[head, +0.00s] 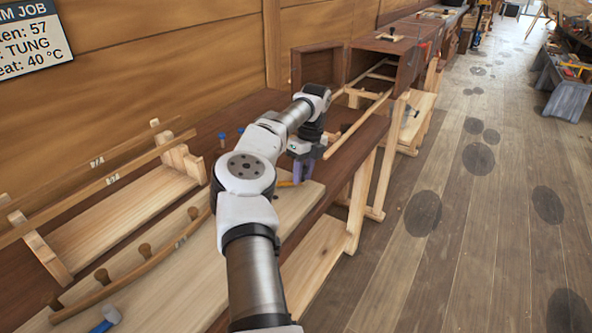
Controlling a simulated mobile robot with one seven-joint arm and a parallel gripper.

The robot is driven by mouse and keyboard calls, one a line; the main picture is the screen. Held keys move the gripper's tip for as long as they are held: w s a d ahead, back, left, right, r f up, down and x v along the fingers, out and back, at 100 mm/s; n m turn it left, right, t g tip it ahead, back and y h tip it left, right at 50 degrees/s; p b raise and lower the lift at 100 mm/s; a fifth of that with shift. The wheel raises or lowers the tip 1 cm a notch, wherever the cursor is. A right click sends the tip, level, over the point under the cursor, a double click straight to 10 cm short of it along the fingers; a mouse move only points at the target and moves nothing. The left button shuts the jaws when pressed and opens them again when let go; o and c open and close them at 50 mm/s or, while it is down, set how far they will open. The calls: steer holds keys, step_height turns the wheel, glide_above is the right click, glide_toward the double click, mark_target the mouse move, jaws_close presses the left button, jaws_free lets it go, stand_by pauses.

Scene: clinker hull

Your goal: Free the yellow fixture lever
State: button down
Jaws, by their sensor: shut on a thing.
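The yellow fixture lever (286,183) shows as a small yellow strip on the pale wooden board (300,201) along the bench. My arm reaches over the bench from the front. My gripper (302,180) points down at the board, with its purplish fingers low beside the visible yellow strip. The fingers are shut on the lever, though the exact grip is small and partly hidden. My arm hides part of the board to the left of the gripper.
A wooden rack with two long rails (100,185) stands at left. A curved strip with wooden knobs (143,250) and a blue-ended tool (107,318) lie in front. Small blue-topped pegs (222,137) stand behind my arm.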

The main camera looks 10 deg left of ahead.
steer(key=shift+w+r, duration=0.1)
steer(key=shift+w, duration=0.1)
stand_by(0.3)
steer(key=c, duration=1.1)
jaws_free()
steer(key=shift+o, duration=0.2)
step_height(320, 180, up, 14)
steer(key=w+d+p, duration=0.1)
steer(key=w+p, duration=0.1)
steer(key=p, duration=0.2)
steer(key=shift+d+f, duration=0.2)
steer(key=shift+f, duration=0.05)
steer(key=shift+f, duration=0.1)
